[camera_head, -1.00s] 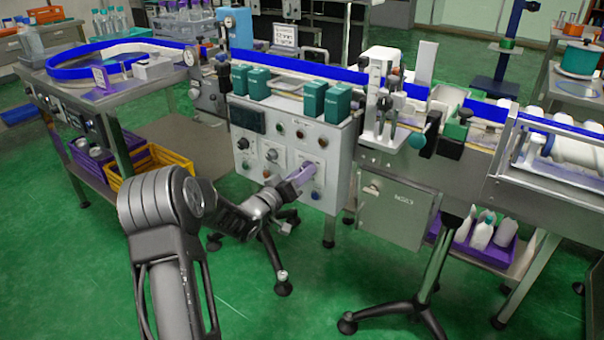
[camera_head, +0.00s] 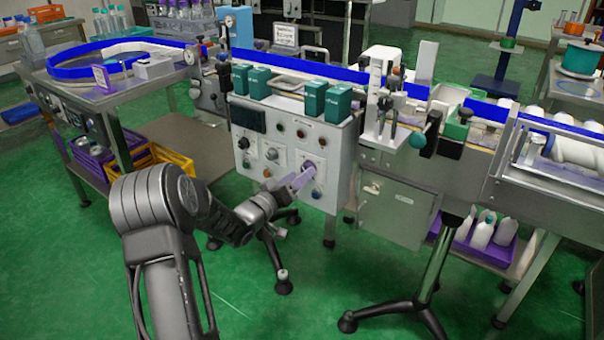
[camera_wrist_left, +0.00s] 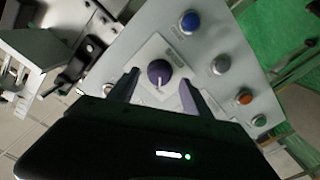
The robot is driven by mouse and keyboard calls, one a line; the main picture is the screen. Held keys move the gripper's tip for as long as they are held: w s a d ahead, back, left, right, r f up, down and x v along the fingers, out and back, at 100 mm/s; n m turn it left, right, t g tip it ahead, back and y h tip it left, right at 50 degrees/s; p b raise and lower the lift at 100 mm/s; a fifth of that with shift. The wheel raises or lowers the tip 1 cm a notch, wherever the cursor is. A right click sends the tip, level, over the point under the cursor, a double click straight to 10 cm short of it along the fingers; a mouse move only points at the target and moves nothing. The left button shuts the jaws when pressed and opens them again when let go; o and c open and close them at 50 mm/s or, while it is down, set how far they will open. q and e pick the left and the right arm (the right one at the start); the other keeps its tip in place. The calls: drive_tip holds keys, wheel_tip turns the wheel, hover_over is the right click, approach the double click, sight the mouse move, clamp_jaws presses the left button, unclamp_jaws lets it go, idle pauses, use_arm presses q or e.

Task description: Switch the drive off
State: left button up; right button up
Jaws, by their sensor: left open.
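The control panel (camera_head: 262,170) is a light grey cabinet front with knobs and buttons. A dark purple rotary knob (camera_head: 309,167) sits on a pale plate at its right side. The knob also shows in the left wrist view (camera_wrist_left: 159,73), where its white mark points toward the gripper. My left gripper (camera_head: 300,182) is in front of this knob, with its purple fingers open. In the wrist view its fingertips (camera_wrist_left: 158,82) are on either side of the knob, apart from it as far as I can see. The label is too small to read. My right gripper is not in view.
A blue button (camera_wrist_left: 188,21) is beyond the knob, and grey (camera_wrist_left: 220,64) and orange (camera_wrist_left: 243,97) buttons are to its right. Teal boxes (camera_head: 314,98) stand on top of the cabinet. A conveyor (camera_head: 430,150) runs right. Green floor is open in front.

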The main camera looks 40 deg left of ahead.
use_arm(q)
drive_tip(key=s, duration=0.5)
drive_tip(key=shift+s+p, duration=0.3)
